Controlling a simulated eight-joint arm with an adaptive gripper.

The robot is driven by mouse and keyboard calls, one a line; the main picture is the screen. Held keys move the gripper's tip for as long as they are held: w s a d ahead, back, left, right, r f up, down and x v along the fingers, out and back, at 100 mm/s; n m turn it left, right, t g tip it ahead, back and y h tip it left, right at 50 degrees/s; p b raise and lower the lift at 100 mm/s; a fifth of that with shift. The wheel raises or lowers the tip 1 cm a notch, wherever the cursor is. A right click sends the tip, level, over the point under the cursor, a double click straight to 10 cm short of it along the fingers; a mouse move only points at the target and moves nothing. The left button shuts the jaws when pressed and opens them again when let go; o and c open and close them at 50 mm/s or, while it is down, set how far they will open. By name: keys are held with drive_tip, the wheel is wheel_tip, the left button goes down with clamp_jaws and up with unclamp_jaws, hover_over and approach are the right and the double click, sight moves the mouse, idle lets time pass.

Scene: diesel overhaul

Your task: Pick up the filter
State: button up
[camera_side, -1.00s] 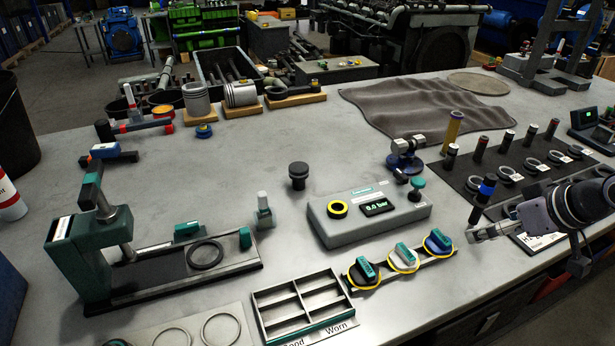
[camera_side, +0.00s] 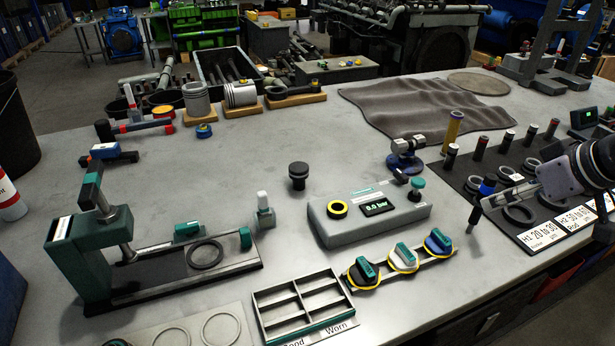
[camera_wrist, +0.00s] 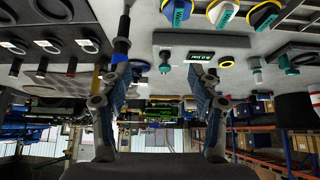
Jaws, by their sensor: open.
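No part is plainly marked as a filter, so I cannot tell which one it is. My gripper (camera_side: 548,212) is at the right edge of the side view, partly cut off, with one finger near the blue-banded rod. In the wrist view my gripper (camera_wrist: 157,72) has its fingers wide apart with nothing between them. The blue-banded rod (camera_wrist: 121,45) shows beside the left fingertip; contact is unclear.
The black mat (camera_side: 468,168) holds several rings and dark cylinders, with white cards (camera_side: 531,204) at its front. A grey gauge box (camera_side: 340,228) stands to the left. Coloured knobs (camera_side: 403,257) and a divided tray (camera_side: 303,306) lie nearer.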

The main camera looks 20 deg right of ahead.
drive_tip(key=w+d+r+m+g+h, duration=0.1)
drive_tip(key=w+d+r+m, duration=0.3)
drive_tip(key=w+r, duration=0.75)
drive_tip(key=m+g+h, duration=0.3)
drive_tip(key=m, duration=0.4)
hover_over(455, 115)
drive_tip(key=s+a, duration=0.1)
drive_tip(key=a, duration=0.1)
wheel_tip(455, 115, down, 8)
drive_tip(key=shift+d+f, duration=0.15)
drive_tip(key=shift+f, duration=2.25)
drive_tip(key=x, duration=0.5)
drive_tip(key=shift+s+f, duration=0.1)
drive_tip(key=shift+f, duration=0.15)
drive_tip(key=f, duration=0.2)
drive_tip(key=d+f, duration=0.1)
drive_tip(key=shift+f, duration=0.4)
drive_tip(key=shift+w+d+f, duration=0.2)
drive_tip(key=shift+f, duration=0.45)
drive_tip(key=shift+c, duration=0.3)
